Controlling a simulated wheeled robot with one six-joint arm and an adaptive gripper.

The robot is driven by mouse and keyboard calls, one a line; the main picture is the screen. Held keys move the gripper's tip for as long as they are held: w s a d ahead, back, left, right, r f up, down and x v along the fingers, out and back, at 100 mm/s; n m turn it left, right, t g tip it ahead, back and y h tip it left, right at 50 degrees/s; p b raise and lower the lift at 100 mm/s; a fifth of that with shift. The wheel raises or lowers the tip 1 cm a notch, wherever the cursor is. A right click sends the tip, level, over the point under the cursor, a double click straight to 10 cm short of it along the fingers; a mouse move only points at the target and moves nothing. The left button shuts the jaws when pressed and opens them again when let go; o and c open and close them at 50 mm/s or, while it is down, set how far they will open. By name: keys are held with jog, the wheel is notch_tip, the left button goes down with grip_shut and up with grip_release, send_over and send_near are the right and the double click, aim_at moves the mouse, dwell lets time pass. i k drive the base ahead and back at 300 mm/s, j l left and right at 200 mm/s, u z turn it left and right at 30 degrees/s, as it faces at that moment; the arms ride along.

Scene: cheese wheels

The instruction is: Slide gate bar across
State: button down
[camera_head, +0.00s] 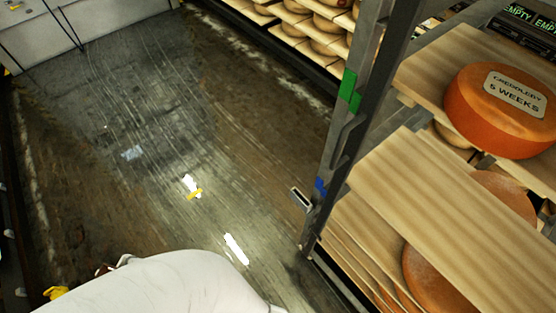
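A grey metal upright (352,130) stands at the front corner of the cheese rack, right of centre. A green block (349,90) and a smaller blue block (320,187) sit on it. A short dark bar end with a pale rim (301,198) juts out left of the upright, near the blue block. I cannot tell whether this is the gate bar; no bar is seen crossing the open floor. My gripper is not in view. A white rounded part, probably my own arm, fills the bottom edge and hides the floor there.
Wooden shelves (440,200) at right hold orange cheese wheels (505,108), one labelled "5 WEEKS". Another rack (296,42) of cheeses stands at the back. A pale wall or cabinet (95,20) closes the far left.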

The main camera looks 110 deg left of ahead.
aim_at(405, 15)
jog(key=u, duration=1.75)
jog(key=z, duration=0.5)
jog(key=k+j+z, duration=0.1)
jog(key=j+z, duration=0.25)
jog(key=k+j+z, duration=0.1)
jog(key=z, duration=0.25)
jog(key=k+j+z, duration=0.15)
jog(key=j+z, duration=0.2)
